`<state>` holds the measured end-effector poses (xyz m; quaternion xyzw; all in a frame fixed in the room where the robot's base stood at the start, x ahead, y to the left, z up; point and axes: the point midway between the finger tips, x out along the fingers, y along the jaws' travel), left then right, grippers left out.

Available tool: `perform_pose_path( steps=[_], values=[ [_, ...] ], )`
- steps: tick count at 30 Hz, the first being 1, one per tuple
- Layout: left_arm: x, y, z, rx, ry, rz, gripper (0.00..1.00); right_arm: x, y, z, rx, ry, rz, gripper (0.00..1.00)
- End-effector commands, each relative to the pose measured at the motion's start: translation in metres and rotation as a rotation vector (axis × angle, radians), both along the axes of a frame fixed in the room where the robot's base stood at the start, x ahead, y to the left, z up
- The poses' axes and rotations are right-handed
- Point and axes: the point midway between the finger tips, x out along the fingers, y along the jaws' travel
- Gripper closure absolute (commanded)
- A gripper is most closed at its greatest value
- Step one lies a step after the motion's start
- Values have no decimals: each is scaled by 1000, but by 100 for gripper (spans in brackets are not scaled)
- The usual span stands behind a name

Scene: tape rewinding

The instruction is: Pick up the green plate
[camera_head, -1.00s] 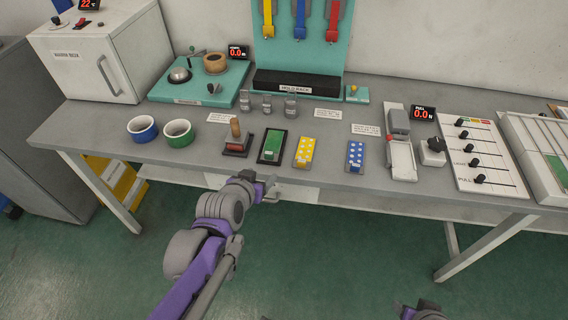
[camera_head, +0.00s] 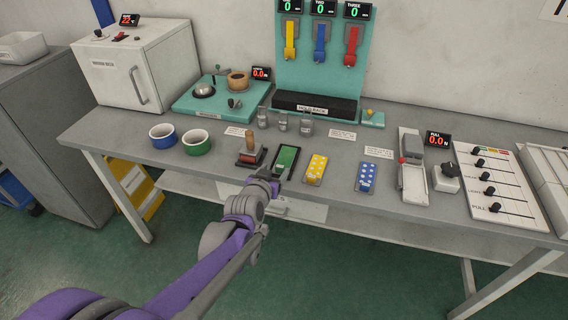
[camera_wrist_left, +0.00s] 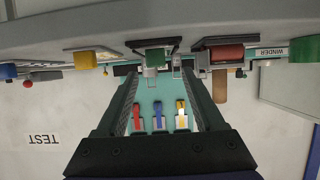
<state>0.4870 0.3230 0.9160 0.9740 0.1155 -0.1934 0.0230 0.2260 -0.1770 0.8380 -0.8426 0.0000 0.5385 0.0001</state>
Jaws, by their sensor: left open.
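The green plate (camera_head: 287,158) lies on a black base near the front edge of the table, between a block with a wooden handle and a yellow dotted block. My left gripper (camera_head: 277,176) is at the table's front edge, just in front of the green plate and apart from it. In the left wrist view, which is upside down, the open, empty fingers (camera_wrist_left: 163,72) point toward the green plate (camera_wrist_left: 154,57). My right gripper is not in view.
The yellow dotted block (camera_head: 316,168) and blue dotted block (camera_head: 366,177) are to the right. Blue (camera_head: 163,137) and green (camera_head: 196,143) cups sit further left.

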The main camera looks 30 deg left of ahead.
Motion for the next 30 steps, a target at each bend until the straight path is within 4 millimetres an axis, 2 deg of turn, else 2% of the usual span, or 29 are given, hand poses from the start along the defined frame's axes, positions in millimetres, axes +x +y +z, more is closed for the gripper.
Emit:
perform_pose_path(
  steps=[10, 19, 20, 30],
  values=[
    [40, 4, -21, 1, 1, 0, 30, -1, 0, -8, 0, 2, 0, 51],
    [44, 5, -23, 1, 0, 0, 30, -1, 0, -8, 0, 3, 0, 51],
    [44, 5, -23, 1, 1, 0, 34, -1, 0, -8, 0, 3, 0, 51],
    [44, 5, -23, 1, 1, 0, 95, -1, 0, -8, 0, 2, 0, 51]
  ],
)
